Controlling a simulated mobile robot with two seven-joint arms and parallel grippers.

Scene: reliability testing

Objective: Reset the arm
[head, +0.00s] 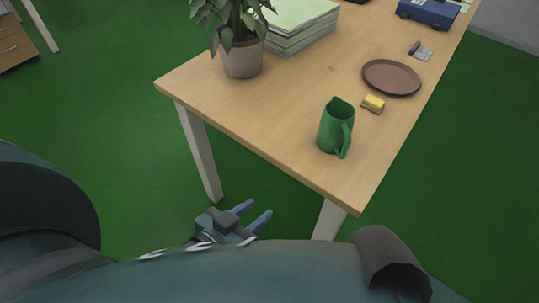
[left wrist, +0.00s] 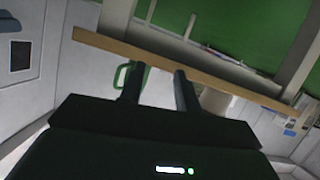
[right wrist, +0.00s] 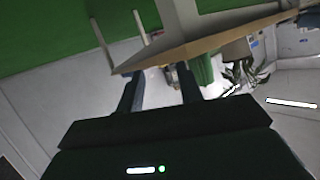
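My left gripper (head: 261,209) is low in the head view, below the near edge of the wooden table (head: 270,125) and left of a table leg. Its two fingers are apart with nothing between them. In the left wrist view the left gripper (left wrist: 159,69) is open and empty. In the right wrist view the right gripper (right wrist: 161,69) is also open and empty, with the table beyond its fingertips. I cannot make out the right gripper in the head view. Neither gripper touches anything that I can see.
A green jug (head: 335,127) stands near the table's front corner. Behind it are a yellow sponge (head: 373,103), a brown plate (head: 391,77), a potted plant (head: 242,55) and stacked papers (head: 300,25). A blue case (head: 428,12) sits at the back.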

